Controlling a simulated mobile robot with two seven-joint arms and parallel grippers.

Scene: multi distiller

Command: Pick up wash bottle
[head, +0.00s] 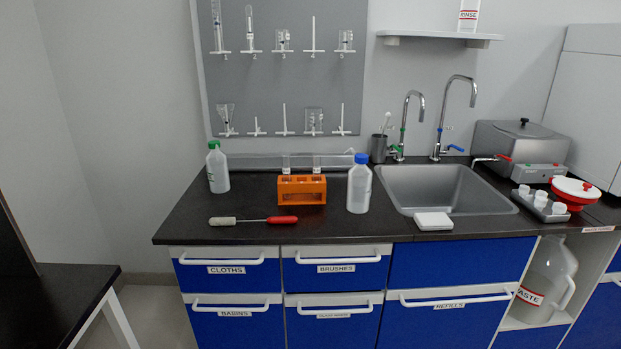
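Two white plastic bottles stand upright on the black counter (335,228); I cannot tell for sure which one is meant as the wash bottle. One with a blue cap (359,190) stands just left of the sink, and a thin pale spout seems to point left from its top. The other, with a green cap (218,175), stands at the counter's left end. Neither of my grippers is in view, and nothing touches either bottle.
An orange rack (302,190) stands between the bottles. A red-handled brush (253,220) lies in front of it. The sink (450,193) with two tall taps is right of the blue-capped bottle; a white block (433,221) lies at its front edge. Blue drawers (228,274) are below.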

